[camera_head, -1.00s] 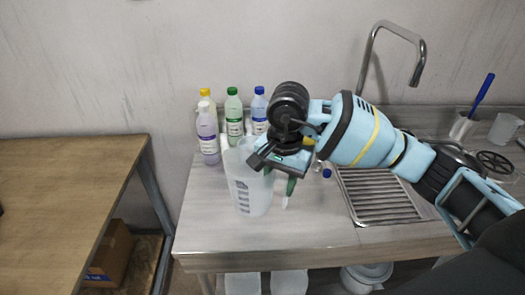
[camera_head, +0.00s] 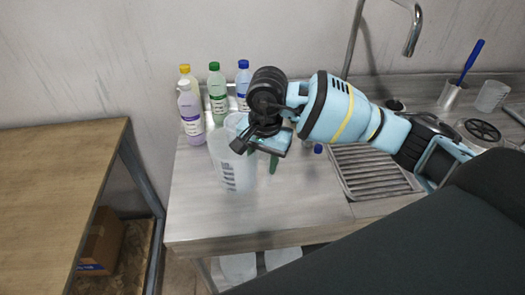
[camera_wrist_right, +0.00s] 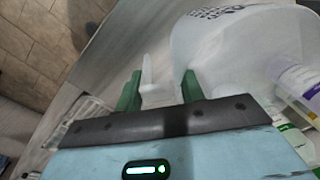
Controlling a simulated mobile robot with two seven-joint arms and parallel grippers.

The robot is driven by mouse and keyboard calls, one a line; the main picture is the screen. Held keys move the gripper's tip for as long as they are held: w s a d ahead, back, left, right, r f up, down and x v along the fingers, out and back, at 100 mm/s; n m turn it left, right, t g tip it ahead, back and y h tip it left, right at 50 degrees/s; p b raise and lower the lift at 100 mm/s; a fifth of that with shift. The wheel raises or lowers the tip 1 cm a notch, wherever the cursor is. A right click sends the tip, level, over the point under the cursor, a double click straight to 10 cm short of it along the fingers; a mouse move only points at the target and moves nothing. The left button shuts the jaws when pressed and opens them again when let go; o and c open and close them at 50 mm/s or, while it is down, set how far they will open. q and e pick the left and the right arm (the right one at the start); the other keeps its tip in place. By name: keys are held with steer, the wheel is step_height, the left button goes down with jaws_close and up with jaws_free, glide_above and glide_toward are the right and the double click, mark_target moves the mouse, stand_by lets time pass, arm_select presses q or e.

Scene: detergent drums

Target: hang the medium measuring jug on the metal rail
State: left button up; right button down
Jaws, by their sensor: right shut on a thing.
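The measuring jug (camera_head: 232,172) is translucent white with dark scale marks. It is upright at the left part of the counter and looks to be standing on it, though a small gap is hard to rule out. My right gripper (camera_head: 262,150) is at its right side, partly covering the rim. In the right wrist view, the green fingers of the gripper (camera_wrist_right: 160,92) are shut on a pale piece that appears to be the jug's handle, beside the jug's body (camera_wrist_right: 235,45). I see no clear metal rail. My left gripper is not in view.
Purple (camera_head: 191,112), green-capped (camera_head: 217,95) and blue-capped (camera_head: 243,80) bottles stand close behind the jug, with a yellow-capped one. A ridged drainer (camera_head: 370,172) and tap (camera_head: 413,32) are to the right. Translucent containers (camera_head: 238,267) show below the counter. The counter front (camera_head: 265,215) is clear.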

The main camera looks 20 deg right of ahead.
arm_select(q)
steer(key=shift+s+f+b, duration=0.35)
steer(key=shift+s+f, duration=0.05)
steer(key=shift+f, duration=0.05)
arm_select(e)
step_height(320, 180, down, 3)
steer(key=shift+r, duration=0.15)
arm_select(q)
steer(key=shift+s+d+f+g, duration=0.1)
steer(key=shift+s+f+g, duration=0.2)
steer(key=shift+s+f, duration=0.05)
arm_select(e)
steer(key=shift+f, duration=0.65)
steer(key=c, duration=0.8)
jaws_free()
arm_select(q)
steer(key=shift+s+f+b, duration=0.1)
steer(key=shift+b, duration=0.25)
arm_select(e)
steer(key=shift+s+d+r, duration=0.1)
steer(key=shift+r, duration=1.9)
steer(key=shift+s+d+r, duration=0.1)
steer(key=shift+r, duration=1.85)
steer(key=shift+a, duration=0.1)
